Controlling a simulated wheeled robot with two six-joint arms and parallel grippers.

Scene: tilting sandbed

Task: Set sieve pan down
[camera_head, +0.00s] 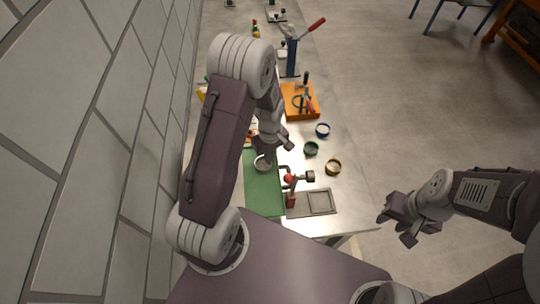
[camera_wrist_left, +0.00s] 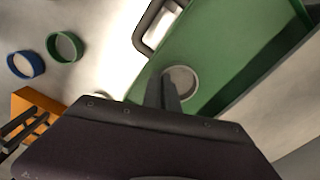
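The sieve pan (camera_head: 262,164) is a small round pale pan over the green mat (camera_head: 262,192) in the head view. In the left wrist view the pan (camera_wrist_left: 183,82) shows against the green surface (camera_wrist_left: 235,50). My left gripper (camera_head: 268,153) reaches down to the pan's rim. Its fingers (camera_wrist_left: 164,93) are close together at the rim and look shut on it. I cannot tell whether the pan touches the mat. My right gripper (camera_head: 395,228) is open and empty, over the floor right of the table.
A red-knobbed device (camera_head: 291,180) stands beside the mat, near a grey tray (camera_head: 319,203). A tiled wall (camera_head: 120,90) bounds the left.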

